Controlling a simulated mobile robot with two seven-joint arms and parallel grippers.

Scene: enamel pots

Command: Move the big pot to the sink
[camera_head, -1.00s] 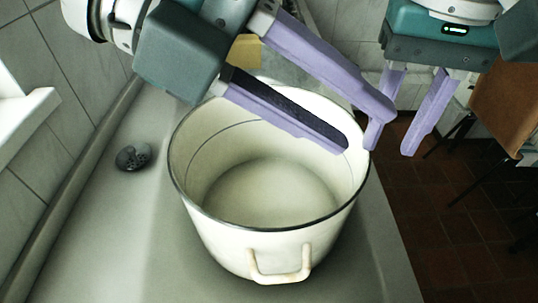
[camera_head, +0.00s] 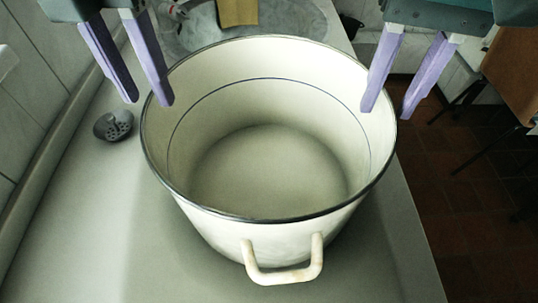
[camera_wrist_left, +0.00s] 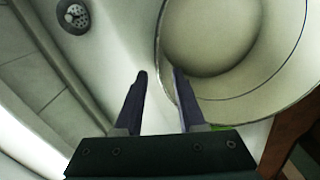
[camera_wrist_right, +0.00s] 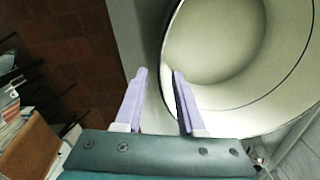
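The big cream pot (camera_head: 270,175) with a dark rim stands upright on a pale grey counter (camera_head: 75,230). Its inside is empty and one handle (camera_head: 283,275) faces me. My left gripper (camera_head: 148,101) is open at the pot's left rim, one finger over the inside and one outside. My right gripper (camera_head: 388,110) is open at the right rim in the same way. Both wrist views show the rim between or just beyond the fingertips, and contact cannot be told. A round grey basin (camera_head: 305,18), seemingly the sink, lies behind the pot, partly hidden by it.
A dark round drain-like piece (camera_head: 113,125) lies left of the pot and shows in the left wrist view (camera_wrist_left: 72,15). A yellowish block (camera_head: 238,12) is at the back. The counter's right edge drops to a red-brown tiled floor (camera_head: 450,200). A tiled wall (camera_head: 30,100) borders the left.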

